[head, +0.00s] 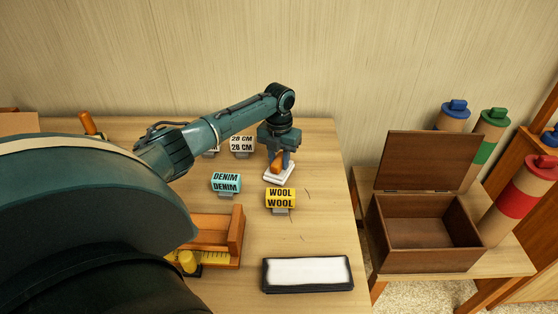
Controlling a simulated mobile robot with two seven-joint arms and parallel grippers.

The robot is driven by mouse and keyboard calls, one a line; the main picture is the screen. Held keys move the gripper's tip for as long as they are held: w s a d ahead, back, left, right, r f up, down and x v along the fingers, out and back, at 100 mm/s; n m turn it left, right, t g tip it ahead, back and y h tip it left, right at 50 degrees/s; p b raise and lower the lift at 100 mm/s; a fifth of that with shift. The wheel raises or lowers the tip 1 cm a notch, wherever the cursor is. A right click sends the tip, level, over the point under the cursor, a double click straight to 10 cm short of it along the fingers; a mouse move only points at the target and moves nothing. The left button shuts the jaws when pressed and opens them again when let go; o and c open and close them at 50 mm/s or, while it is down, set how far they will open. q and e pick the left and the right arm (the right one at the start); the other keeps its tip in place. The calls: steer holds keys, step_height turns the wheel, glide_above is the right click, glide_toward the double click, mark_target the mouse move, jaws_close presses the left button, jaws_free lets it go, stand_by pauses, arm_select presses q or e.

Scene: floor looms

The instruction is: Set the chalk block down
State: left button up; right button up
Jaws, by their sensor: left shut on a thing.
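The chalk block (279,177) is white, with an orange-brown upright part on top. It is at the back right of the table, under my left gripper (281,158). My left gripper points down and is shut on the block's upper part; the fingers partly hide it. I cannot tell whether the block's underside touches the table or hangs just above it. My right gripper is not in view.
A black tray with a white inside (307,272) lies at the table's front right. WOOL (281,199), DENIM (226,183) and 28 CM (242,144) signs stand nearby. A wooden rack (236,236) is at front centre. An open brown box (424,234) stands right.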

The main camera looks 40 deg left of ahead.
mark_target(279, 158)
arm_select(q)
steer(key=shift+f, duration=0.3)
steer(key=shift+f, duration=0.15)
steer(key=o, duration=0.9)
step_height(279, 158, up, 12)
steer(key=shift+r+p, duration=0.2)
steer(key=shift+p, duration=0.1)
